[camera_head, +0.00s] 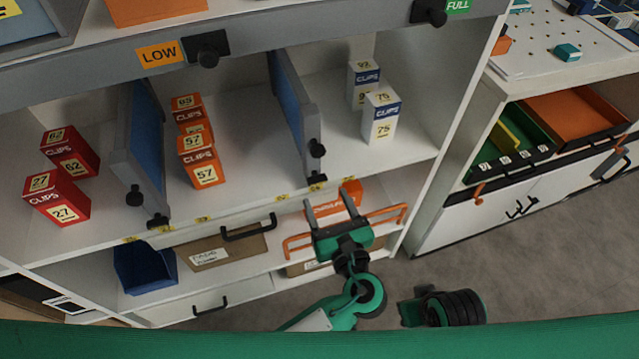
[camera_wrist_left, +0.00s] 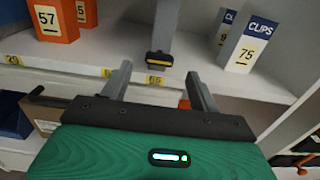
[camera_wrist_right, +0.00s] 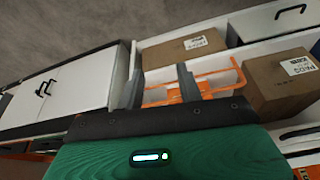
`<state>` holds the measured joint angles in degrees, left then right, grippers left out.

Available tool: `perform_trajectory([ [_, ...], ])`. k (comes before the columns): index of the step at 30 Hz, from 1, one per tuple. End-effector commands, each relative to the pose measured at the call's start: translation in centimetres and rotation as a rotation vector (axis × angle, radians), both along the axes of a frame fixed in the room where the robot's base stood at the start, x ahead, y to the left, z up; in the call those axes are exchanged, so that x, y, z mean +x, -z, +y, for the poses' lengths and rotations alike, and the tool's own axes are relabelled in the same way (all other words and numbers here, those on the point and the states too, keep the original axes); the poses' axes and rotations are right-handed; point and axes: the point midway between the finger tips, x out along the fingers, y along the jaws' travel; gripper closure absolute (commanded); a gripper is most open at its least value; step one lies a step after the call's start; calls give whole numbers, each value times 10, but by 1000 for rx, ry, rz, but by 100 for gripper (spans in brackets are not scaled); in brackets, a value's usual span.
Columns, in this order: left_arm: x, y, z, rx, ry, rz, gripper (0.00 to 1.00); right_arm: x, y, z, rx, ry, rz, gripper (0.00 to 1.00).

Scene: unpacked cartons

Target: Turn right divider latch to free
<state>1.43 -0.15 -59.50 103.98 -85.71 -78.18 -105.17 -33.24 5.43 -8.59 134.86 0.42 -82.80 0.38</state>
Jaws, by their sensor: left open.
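The right divider (camera_head: 297,105) is a blue-and-grey panel standing on the shelf between orange and white-blue clip boxes. Its black latch (camera_head: 317,180) sits at the shelf's front edge, below a black knob (camera_head: 316,148). In the left wrist view the latch (camera_wrist_left: 159,60) is black with a yellow stripe, lying crosswise at the foot of the divider. My left gripper (camera_head: 329,207) is open and empty, just below and in front of the latch, apart from it. Its fingers (camera_wrist_left: 159,72) flank the latch in that picture. My right gripper (camera_wrist_right: 161,78) is open and empty.
The left divider (camera_head: 137,150) stands between red and orange boxes. An orange wire basket (camera_head: 296,246) and cardboard box (camera_head: 222,254) are on the lower shelf. A white cabinet (camera_head: 445,222) with trays stands to the right, past an open floor gap.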

Motion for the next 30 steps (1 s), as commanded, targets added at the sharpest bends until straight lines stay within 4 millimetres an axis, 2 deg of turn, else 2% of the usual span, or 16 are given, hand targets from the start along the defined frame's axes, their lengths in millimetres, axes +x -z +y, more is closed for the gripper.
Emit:
perform_trajectory([
  [3, 23, 1, 8, 1, -1, -1, 38, -1, -2, 0, 0, 0, -2, 64],
  [9, 47, 0, 15, 0, 0, -1, 38, -1, -7, 0, 1, 0, -11, 64],
  [21, 54, 1, 18, -1, 0, 2, 38, -2, -8, -1, 0, -1, -10, 64],
  [23, 54, 1, 18, -1, 0, 2, 48, -2, -8, -1, 0, -1, -10, 64],
  [28, 54, 1, 18, -1, 0, 2, 81, -2, -8, -1, 0, -1, -10, 64],
  [30, 54, 1, 18, -1, 0, 2, 83, -2, -8, -1, 0, -1, -10, 64],
])
